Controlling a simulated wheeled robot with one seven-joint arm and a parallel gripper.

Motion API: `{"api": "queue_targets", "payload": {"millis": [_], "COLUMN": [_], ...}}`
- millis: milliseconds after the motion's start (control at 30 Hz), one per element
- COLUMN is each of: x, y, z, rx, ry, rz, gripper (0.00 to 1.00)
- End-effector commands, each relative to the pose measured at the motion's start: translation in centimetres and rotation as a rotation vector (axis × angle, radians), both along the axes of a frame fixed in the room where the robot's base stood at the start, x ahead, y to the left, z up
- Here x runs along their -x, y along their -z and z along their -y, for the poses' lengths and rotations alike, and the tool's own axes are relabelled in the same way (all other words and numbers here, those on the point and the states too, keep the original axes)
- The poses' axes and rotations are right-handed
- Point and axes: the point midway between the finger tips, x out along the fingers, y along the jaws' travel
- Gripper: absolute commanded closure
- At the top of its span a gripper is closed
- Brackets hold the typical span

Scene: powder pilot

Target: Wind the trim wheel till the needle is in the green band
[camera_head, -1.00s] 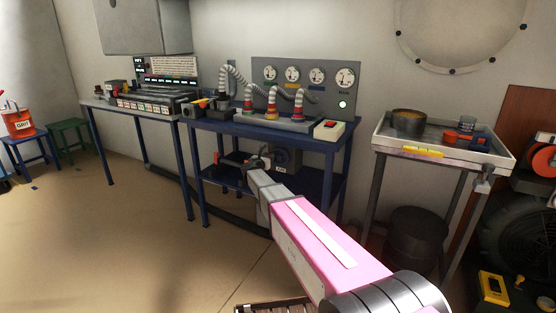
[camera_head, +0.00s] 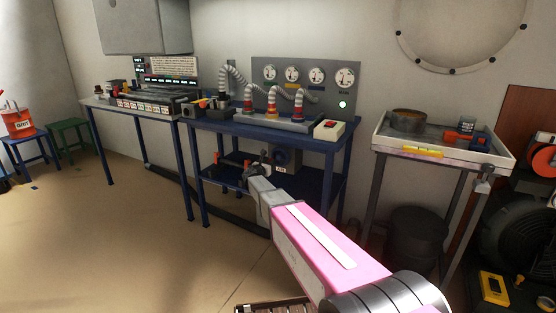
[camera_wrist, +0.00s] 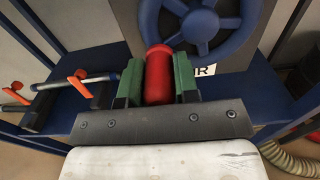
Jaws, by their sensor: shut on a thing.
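The blue spoked wheel (camera_wrist: 200,24) fills the top middle of the wrist view. In the head view the wheel (camera_head: 282,156) is on the lower shelf of the blue bench. A red knob (camera_wrist: 159,64) stands at the wheel's rim. My gripper (camera_wrist: 158,76) is shut on this knob, its green pads on either side. In the head view my gripper (camera_head: 261,169) is small and dark, in front of the wheel. Several round dials, one at the right end (camera_head: 345,77), sit on the grey panel above the bench. Their needles and bands are too small to read.
Orange-red levers on pipes (camera_wrist: 79,77) stand left of my gripper on the shelf. A label ending in "IR" (camera_wrist: 205,69) is partly hidden below the wheel. A ribbed hose (camera_wrist: 291,158) lies at lower right. Blue bench legs (camera_head: 198,180) flank the shelf.

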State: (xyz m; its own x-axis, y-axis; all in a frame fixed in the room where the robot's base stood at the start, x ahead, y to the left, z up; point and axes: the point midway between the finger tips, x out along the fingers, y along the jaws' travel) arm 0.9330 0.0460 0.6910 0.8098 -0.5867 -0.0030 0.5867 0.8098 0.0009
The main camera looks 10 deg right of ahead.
Motion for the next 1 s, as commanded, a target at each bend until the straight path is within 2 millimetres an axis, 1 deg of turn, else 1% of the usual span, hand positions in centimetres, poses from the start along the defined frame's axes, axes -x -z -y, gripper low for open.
{"api": "queue_targets", "payload": {"millis": [33, 167, 500, 833, 1000], "x": [0.3, 0.4, 1.4, 1.3, 2.1], "y": [-0.3, -0.1, 1.5, 1.6, 1.7], "z": [0.3, 0.5, 2.0, 1.9, 2.9], "rx": [0.004, 0.005, 0.006, 0.006, 0.007], "ry": [0.009, 0.009, 0.01, 0.007, 0.006], "rz": [0.003, 0.004, 0.004, 0.004, 0.004], "gripper": [0.98, 0.98, 0.98, 0.98, 0.98]}}
